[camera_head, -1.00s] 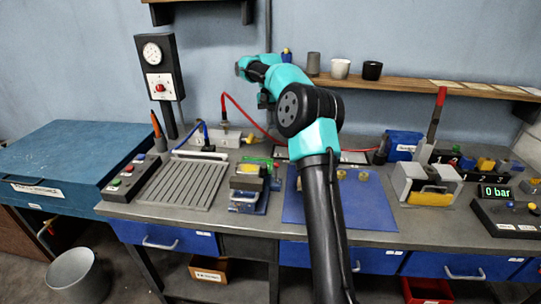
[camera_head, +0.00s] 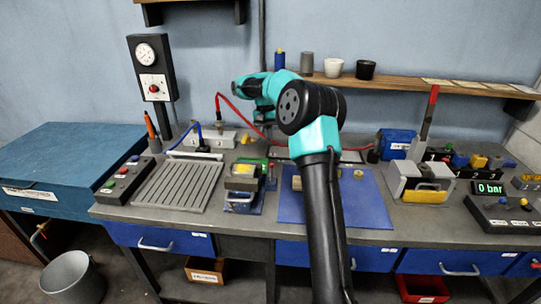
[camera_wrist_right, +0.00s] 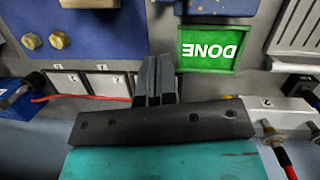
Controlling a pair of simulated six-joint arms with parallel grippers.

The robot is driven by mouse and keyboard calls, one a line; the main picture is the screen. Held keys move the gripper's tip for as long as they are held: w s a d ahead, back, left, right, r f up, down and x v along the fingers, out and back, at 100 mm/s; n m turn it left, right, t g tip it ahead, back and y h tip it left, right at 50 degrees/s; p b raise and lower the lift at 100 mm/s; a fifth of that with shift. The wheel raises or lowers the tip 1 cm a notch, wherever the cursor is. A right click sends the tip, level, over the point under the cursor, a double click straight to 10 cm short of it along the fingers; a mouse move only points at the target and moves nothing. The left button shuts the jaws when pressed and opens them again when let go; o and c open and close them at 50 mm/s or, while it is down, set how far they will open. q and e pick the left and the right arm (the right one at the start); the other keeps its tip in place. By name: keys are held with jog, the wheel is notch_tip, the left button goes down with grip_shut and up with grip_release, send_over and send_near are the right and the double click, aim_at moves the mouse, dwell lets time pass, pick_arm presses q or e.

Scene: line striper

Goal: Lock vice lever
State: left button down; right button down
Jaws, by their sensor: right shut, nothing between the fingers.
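A blue vice-like fixture (camera_head: 243,201) with a yellow block (camera_head: 243,184) on top stands left of the blue mat. A small dark reddish part stands at its right side; I cannot tell whether it is the lever. Farther right, a long upright lever with a red grip (camera_head: 432,101) rises behind a grey block (camera_head: 405,181) with a yellow front. I cannot tell which lever the task means. My right gripper (camera_wrist_right: 153,78) is shut and empty, beside the green DONE plate (camera_wrist_right: 208,50) in the right wrist view. In the head view my arm largely hides its fingers. My left gripper is out of view.
The blue mat (camera_head: 364,208) with brass pegs lies under my right arm. A slotted plate (camera_head: 176,186) and button box (camera_head: 124,180) are at the left. A red hose (camera_head: 233,112) and blue cable (camera_head: 199,132) arch behind. The pressure display (camera_head: 487,188) reads 0 bar.

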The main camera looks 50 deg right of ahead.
jog(key=s+a+f, duration=0.2)
jog(key=s+f, duration=0.1)
jog(key=f, duration=0.3)
jog(key=shift+s+a, duration=0.2)
jog(key=shift+a, duration=0.15)
jog(key=shift+a+r, duration=0.1)
jog(key=shift+a, duration=0.05)
